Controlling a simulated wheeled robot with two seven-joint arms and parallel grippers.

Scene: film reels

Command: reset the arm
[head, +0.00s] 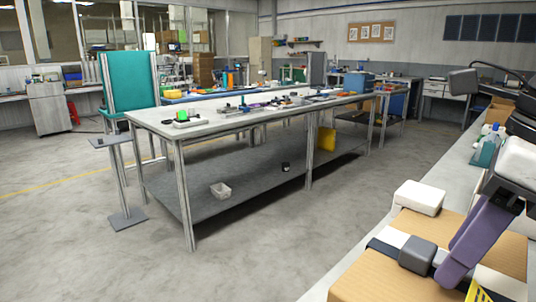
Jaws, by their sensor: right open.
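My right gripper (453,261) comes in at the right edge, with a white and black body and purple fingers pointing down and left. It is open, with its fingertips in front of a cardboard box on the right-hand bench. A grey block (418,253) shows beside the fingertips; I see no grip on it. Part of my right arm is cut off by the picture edge. My left gripper is not in view. No film reel can be made out.
The cardboard box (372,281) lies on the bench (446,178) at right, with a white box (418,197) and a teal bottle (486,150) nearby. A long grey worktable (150,117) with small parts stands mid-room. The concrete floor between them is clear.

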